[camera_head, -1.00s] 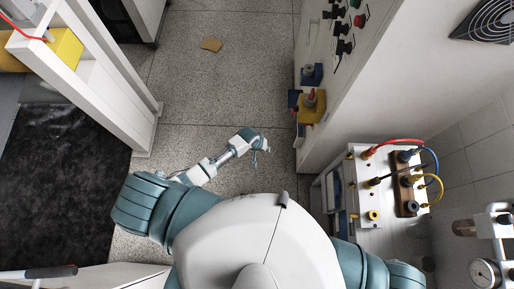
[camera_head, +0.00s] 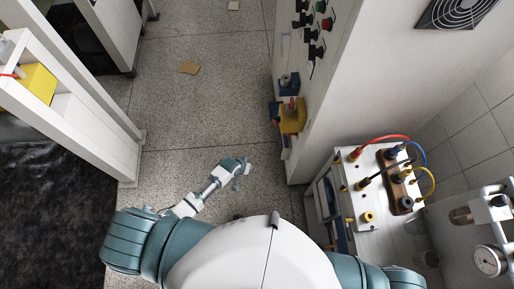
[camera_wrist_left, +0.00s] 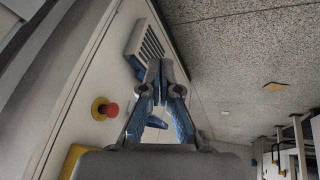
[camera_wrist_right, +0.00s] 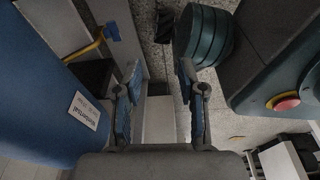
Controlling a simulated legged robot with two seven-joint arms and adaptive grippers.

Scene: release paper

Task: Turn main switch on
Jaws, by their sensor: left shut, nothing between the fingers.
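A cabinet panel (camera_head: 325,85) stands ahead to the right, carrying a yellow box with a red knob (camera_head: 291,115), a blue switch-like part (camera_head: 288,82) and several dark knobs (camera_head: 312,30). I cannot tell which is the main switch. My left gripper (camera_head: 240,170) is left of the panel, apart from it, over the floor. In the left wrist view its fingertips (camera_wrist_left: 160,82) meet with nothing between them; a red button (camera_wrist_left: 110,109) and a blue part (camera_wrist_left: 156,122) show on the pale surface beyond. My right gripper (camera_wrist_right: 160,95) is open and empty, outside the head view.
A bench unit (camera_head: 345,200) with coloured cables and sockets stands right of my body, and a pressure gauge (camera_head: 489,261) at the far right. A white frame (camera_head: 85,95) stands at the left.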

